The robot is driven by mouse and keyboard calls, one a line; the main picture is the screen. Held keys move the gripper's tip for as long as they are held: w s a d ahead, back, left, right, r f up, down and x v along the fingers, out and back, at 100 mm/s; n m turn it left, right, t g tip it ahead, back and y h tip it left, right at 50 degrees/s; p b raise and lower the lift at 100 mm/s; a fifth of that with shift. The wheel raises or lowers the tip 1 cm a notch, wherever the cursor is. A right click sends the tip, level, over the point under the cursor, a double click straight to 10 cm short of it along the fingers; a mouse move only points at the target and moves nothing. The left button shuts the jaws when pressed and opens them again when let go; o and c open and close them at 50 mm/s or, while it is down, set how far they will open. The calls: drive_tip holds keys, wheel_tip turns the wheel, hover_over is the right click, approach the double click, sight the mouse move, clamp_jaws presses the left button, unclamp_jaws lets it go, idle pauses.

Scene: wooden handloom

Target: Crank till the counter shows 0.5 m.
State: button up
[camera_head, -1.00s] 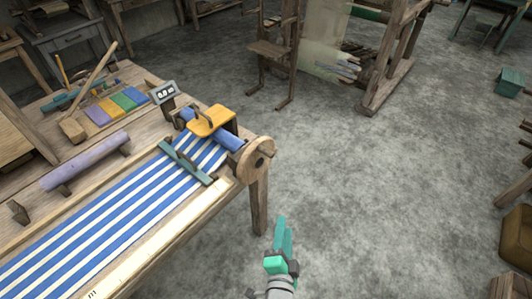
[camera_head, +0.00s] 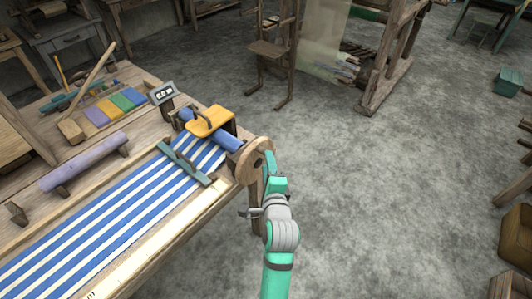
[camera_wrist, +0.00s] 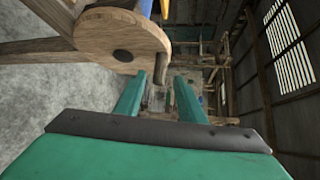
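The crank wheel (camera_head: 250,163), a round wooden disc, sits on the loom's front corner at the end of the blue roller (camera_head: 226,139). In the wrist view the disc (camera_wrist: 115,35) is at upper left, with a short wooden handle peg (camera_wrist: 162,68) at its right edge. My gripper (camera_head: 270,170) is beside the disc. In the wrist view its two teal fingers (camera_wrist: 158,90) are apart, with the peg just beyond the tips, roughly in line with the gap; contact cannot be told. The counter (camera_head: 163,92) is a small dark display with white digits, too small to read surely.
Blue-and-white striped cloth (camera_head: 110,222) stretches over the loom under a green bar (camera_head: 186,162). A yellow block with a handle (camera_head: 210,121) sits over the roller. A purple roll (camera_head: 84,160) lies left. The floor (camera_head: 370,200) right of the loom is clear.

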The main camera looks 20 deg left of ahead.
drive_tip(key=x, duration=0.5)
drive_tip(key=shift+w, duration=0.2)
drive_tip(key=shift+w+a+f, duration=0.15)
drive_tip(key=shift+w+a, duration=0.25)
drive_tip(key=shift+a, duration=0.05)
drive_tip(key=shift+d, duration=0.15)
clamp_jaws()
